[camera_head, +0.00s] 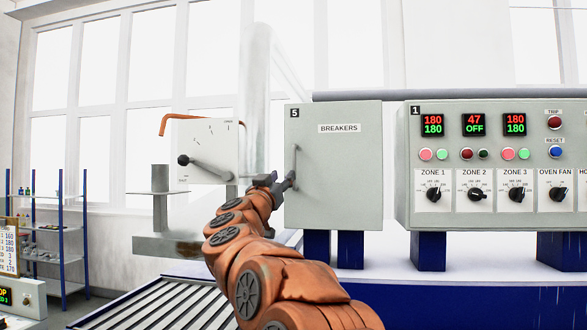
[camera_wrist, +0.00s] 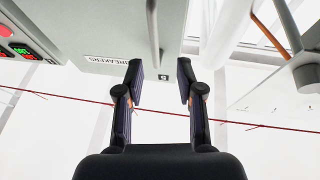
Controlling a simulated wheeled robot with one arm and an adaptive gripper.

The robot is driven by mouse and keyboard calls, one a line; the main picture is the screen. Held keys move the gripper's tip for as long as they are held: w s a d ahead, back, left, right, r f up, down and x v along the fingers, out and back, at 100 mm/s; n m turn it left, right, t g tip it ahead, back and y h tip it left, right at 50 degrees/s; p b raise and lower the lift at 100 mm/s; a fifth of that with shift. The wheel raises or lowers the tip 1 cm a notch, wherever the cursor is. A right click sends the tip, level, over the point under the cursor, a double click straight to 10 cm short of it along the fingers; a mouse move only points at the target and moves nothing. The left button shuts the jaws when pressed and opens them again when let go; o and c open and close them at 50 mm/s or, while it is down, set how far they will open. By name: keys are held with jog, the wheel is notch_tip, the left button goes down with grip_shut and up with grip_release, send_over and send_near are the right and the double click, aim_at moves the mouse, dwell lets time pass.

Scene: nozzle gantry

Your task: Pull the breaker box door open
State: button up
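The breaker box (camera_head: 333,167) is a grey-green box labelled BREAKERS and 5, and its door looks closed. A thin vertical handle (camera_head: 296,162) runs along the door's left side. My gripper (camera_head: 284,181) is at the lower end of this handle. In the wrist view my gripper (camera_wrist: 160,80) is open, with its two dark fingers apart. The handle (camera_wrist: 152,30) shows there as a grey bar reaching down from the top edge towards the gap between the fingertips. I cannot tell whether either finger touches it.
A control panel (camera_head: 495,165) with displays and knobs stands close on the right. A white plate with a black-knobbed lever (camera_head: 208,168) is left of the box. A roller conveyor (camera_head: 165,304) lies below left. Shelves (camera_head: 52,235) stand far left.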

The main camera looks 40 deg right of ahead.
aim_at(294, 168)
jog(key=shift+g, duration=0.4)
jog(key=shift+s+p+x, duration=0.15)
jog(key=shift+p+x, duration=0.45)
jog(key=shift+x, duration=1.45)
jog(key=shift+s+p+x, duration=0.1)
jog(key=shift+p+x, duration=0.5)
jog(key=shift+x, duration=1.45)
jog(key=shift+d, duration=0.1)
jog(key=shift+c, duration=0.4)
grip_shut()
